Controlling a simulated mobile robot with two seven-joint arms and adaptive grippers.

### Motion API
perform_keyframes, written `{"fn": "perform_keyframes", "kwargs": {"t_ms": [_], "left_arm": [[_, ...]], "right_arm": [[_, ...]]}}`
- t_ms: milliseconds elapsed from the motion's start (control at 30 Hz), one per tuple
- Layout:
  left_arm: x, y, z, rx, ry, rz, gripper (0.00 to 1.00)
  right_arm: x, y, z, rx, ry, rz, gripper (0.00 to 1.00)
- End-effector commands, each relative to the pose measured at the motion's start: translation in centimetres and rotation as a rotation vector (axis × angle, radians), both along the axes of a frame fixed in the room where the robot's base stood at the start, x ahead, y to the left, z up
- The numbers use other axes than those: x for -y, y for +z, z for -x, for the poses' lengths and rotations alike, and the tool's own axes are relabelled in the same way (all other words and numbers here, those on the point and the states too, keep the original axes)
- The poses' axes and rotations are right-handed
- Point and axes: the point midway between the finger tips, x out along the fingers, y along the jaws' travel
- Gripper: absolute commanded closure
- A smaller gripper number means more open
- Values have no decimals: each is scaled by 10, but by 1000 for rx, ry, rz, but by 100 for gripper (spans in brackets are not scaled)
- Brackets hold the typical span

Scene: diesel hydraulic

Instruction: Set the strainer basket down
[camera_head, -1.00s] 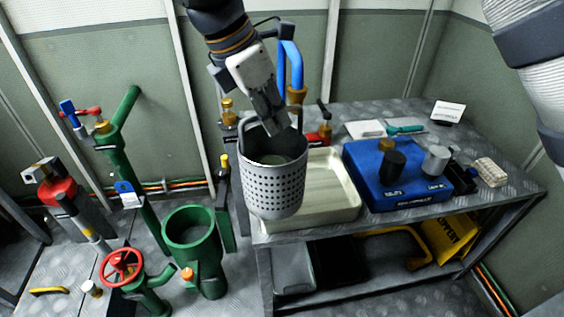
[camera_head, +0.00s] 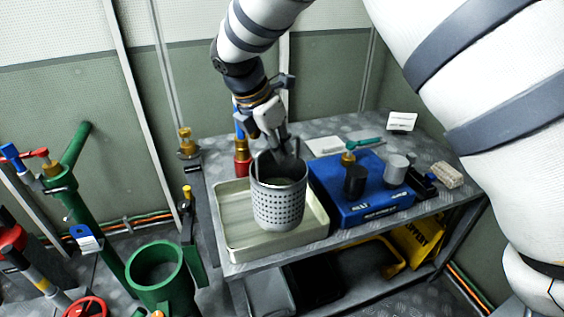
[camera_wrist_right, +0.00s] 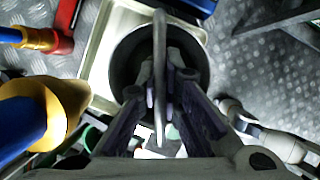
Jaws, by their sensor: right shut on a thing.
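The strainer basket (camera_head: 279,203) is a grey perforated cylinder with a bail handle. It is upright, over the right part of the cream tray (camera_head: 236,249); I cannot tell whether its base touches the tray floor. My right gripper (camera_head: 284,147) is above it and shut on its handle. In the right wrist view, the gripper (camera_wrist_right: 160,95) has its fingers on either side of the handle, with the basket's dark round opening (camera_wrist_right: 126,62) below. My left gripper is not in view.
A blue case (camera_head: 375,207) with small black, brass and grey parts stands right of the tray. A green open pipe housing (camera_head: 158,273) stands on the floor at left. A blue and red valve (camera_head: 242,158) is behind the tray. A white card (camera_head: 402,122) stands at the back right.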

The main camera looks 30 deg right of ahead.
Motion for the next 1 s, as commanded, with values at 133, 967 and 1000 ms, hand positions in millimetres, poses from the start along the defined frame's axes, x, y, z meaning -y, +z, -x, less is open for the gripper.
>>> {"fn": "perform_keyframes", "kwargs": {"t_ms": [133,967,1000], "left_arm": [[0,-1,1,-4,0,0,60],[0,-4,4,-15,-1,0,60],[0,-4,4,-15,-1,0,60]], "right_arm": [[9,-10,-3,2,1,0,100],[17,-53,-5,3,0,1,73],[17,-53,-5,3,0,1,73]]}}
